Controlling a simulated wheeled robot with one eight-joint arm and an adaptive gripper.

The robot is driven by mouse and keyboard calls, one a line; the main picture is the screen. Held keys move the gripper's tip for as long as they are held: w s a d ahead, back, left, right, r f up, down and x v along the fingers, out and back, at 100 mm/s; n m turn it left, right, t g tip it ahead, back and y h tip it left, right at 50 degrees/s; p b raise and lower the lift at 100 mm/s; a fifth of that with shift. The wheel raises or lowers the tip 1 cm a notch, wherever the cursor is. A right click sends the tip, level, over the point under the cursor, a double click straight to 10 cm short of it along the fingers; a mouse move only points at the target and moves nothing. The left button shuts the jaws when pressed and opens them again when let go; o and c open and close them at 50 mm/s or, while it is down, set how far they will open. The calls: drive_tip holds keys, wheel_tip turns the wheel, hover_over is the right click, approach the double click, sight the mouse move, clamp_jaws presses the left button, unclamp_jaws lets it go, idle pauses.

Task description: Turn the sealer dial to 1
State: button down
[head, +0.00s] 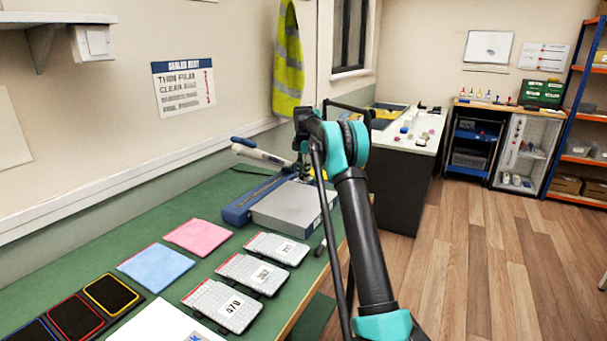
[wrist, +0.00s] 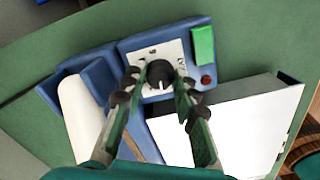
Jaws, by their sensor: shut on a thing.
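The blue sealer (head: 241,211) stands on the green bench in the head view, with a long pale-and-blue handle raised at its left. In the wrist view its black dial (wrist: 160,72) sits on a white plate (wrist: 147,56) with small marks I cannot read. A white pointer line on the dial points down in the picture. My gripper (wrist: 160,79) has one finger on each side of the dial and is shut on it. In the head view my own arm hides the dial and most of the gripper.
A green part (wrist: 203,46) and a red button (wrist: 207,80) are beside the dial. A grey box (head: 285,214) adjoins the sealer. Numbered pouches (head: 222,305), pink (head: 197,237) and blue cloths (head: 156,269) lie nearer. A sealer heat chart (head: 183,86) hangs on the wall.

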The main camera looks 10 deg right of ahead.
sight(303, 175)
drive_tip(key=shift+n, duration=0.6)
drive_tip(key=c, duration=1.4)
unclamp_jaws()
drive_tip(key=shift+c, duration=0.2)
wheel_tip(303, 175, up, 12)
